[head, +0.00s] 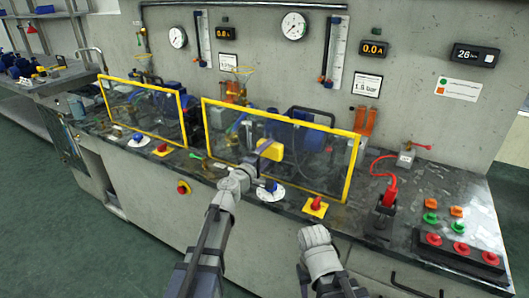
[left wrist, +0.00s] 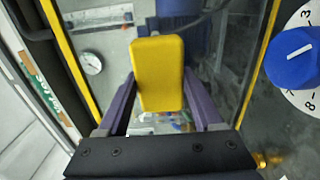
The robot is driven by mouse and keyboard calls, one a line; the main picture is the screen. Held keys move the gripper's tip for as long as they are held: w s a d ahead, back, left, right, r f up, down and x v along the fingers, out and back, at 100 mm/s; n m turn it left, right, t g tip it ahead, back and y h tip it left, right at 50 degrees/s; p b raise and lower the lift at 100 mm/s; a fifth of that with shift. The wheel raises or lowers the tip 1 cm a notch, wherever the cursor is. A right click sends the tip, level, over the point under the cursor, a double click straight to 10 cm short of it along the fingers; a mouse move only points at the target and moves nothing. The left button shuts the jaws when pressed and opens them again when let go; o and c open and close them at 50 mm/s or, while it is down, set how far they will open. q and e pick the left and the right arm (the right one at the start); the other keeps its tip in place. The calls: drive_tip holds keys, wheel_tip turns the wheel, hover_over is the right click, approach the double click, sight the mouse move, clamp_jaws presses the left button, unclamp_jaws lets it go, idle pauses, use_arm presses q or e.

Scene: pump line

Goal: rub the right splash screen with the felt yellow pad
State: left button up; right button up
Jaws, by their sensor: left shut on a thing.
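The felt yellow pad (head: 270,149) is between the fingers of my left gripper (head: 262,160), in front of the right splash screen (head: 315,160). In the left wrist view the pad (left wrist: 158,72) stands upright between the two purple fingers of the left gripper (left wrist: 158,92). The screen is a clear pane in a yellow frame, and one frame bar (left wrist: 262,50) shows there. I cannot tell whether the pad touches the pane. My right arm shows low in the head view, but its fingers do not show.
The left splash screen (head: 145,110) stands farther left. A blue-knobbed dial (head: 270,190) and a red button on yellow (head: 315,207) sit in front of the right screen. A red-handled device (head: 388,200) and a button box (head: 460,245) stand to the right.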

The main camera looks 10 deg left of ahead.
sight(245, 139)
use_arm(q)
drive_tip(key=shift+w+a, duration=0.15)
drive_tip(key=shift+w+a, duration=0.25)
drive_tip(key=shift+a, duration=0.35)
drive_tip(key=shift+w+a, duration=0.2)
drive_tip(key=shift+a, duration=0.4)
drive_tip(key=shift+w+a, duration=0.2)
drive_tip(key=shift+a, duration=0.55)
drive_tip(key=shift+w+a, duration=0.2)
drive_tip(key=shift+a, duration=0.5)
drive_tip(key=shift+w+a, duration=0.2)
drive_tip(key=shift+a, duration=0.55)
drive_tip(key=shift+w+a, duration=0.4)
drive_tip(key=shift+a, duration=0.45)
drive_tip(key=shift+w+a, duration=0.35)
drive_tip(key=shift+a, duration=0.5)
drive_tip(key=shift+r, duration=0.1)
